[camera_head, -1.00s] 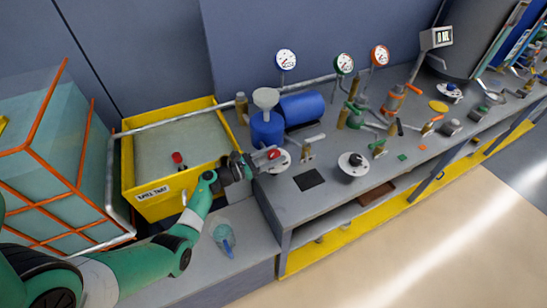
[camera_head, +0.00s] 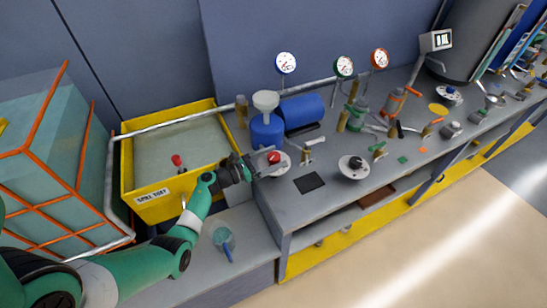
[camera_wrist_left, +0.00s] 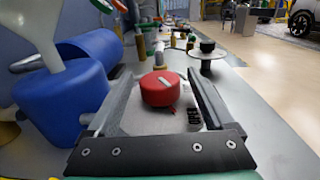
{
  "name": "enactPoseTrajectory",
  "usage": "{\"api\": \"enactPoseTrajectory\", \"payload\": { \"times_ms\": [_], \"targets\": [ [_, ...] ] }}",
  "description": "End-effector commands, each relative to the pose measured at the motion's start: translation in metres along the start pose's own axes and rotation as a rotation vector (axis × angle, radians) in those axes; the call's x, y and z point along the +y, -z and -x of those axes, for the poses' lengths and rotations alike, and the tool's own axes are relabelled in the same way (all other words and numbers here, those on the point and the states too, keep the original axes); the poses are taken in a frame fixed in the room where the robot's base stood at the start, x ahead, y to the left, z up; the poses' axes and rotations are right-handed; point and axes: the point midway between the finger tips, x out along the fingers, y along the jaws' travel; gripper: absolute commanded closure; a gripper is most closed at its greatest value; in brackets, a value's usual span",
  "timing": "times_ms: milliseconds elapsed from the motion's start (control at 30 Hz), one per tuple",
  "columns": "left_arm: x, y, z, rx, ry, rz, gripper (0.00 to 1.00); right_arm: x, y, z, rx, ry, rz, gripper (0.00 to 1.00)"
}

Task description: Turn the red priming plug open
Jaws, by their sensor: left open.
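Whether the fingers touch the plug cannot be told. In the head view my left gripper (camera_head: 262,163) is at the plug's left side. My right gripper is not in view.
A blue pump (camera_head: 267,130) with a pale funnel (camera_head: 266,100) stands close behind the plug. A black knob on a round plate (camera_head: 354,166) is to the right. A yellow-rimmed tank (camera_head: 128,165) is at left. A dark square (camera_head: 309,182) lies on the grey bench.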

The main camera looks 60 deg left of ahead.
Motion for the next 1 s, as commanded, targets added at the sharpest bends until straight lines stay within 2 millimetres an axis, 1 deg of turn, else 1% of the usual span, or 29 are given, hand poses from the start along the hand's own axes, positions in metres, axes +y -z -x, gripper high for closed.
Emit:
{"api": "enactPoseTrajectory", "payload": {
  "times_ms": [67,167,400,500,600,733,1000],
  "targets": [
    [0.000,-0.001,0.006,0.001,-0.001,0.001,0.14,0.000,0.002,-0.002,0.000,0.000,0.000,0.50],
    [0.001,-0.002,0.021,0.001,-0.004,0.002,0.14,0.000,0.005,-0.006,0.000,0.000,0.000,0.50],
    [0.002,-0.002,0.078,0.001,-0.006,0.002,0.14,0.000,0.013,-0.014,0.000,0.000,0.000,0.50],
    [0.001,-0.001,0.098,0.001,-0.005,0.001,0.14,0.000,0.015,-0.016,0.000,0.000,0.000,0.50],
    [0.001,-0.001,0.110,0.000,-0.003,0.001,0.14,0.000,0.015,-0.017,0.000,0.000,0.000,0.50],
    [0.000,0.000,0.116,0.000,0.000,0.000,0.14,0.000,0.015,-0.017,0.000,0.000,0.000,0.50],
    [0.000,0.000,0.115,0.000,0.000,0.000,0.14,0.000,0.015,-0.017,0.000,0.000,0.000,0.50]
  ]
}}
